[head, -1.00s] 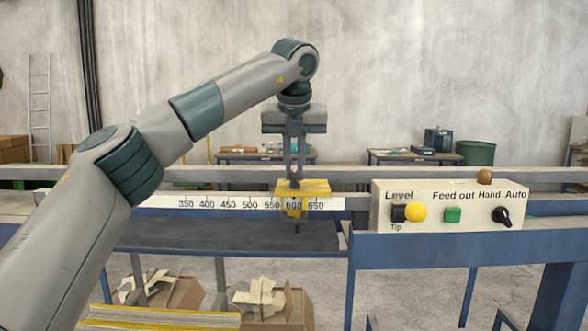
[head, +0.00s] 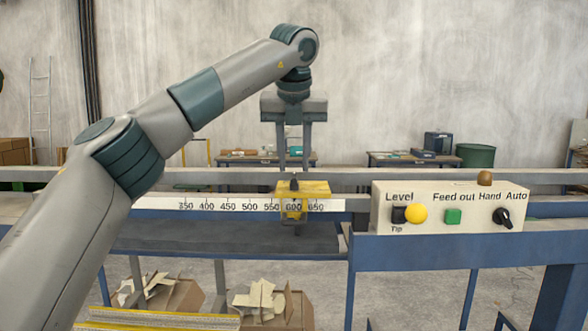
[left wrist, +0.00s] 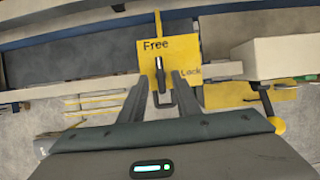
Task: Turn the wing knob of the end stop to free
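The end stop (head: 318,189) is a yellow block on the scale rail in the head view, near the 600 mark. Its dark wing knob (head: 294,185) stands on top. In the left wrist view the yellow plate (left wrist: 184,52) bears the words "Free" and "Lock". The wing knob (left wrist: 159,68) lies nearly upright in that picture, its upper end towards "Free" and away from "Lock". My left gripper (head: 293,164) is above the knob, fingers apart and empty. In the left wrist view its fingertips (left wrist: 159,80) stand either side of the knob, with gaps. My right gripper is not in view.
A control box (head: 446,207) with a yellow button, a green button and a black switch stands right of the end stop. The scale (head: 240,205) runs left along the rail. Cardboard boxes (head: 275,312) with scraps stand below. The space above the rail is open.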

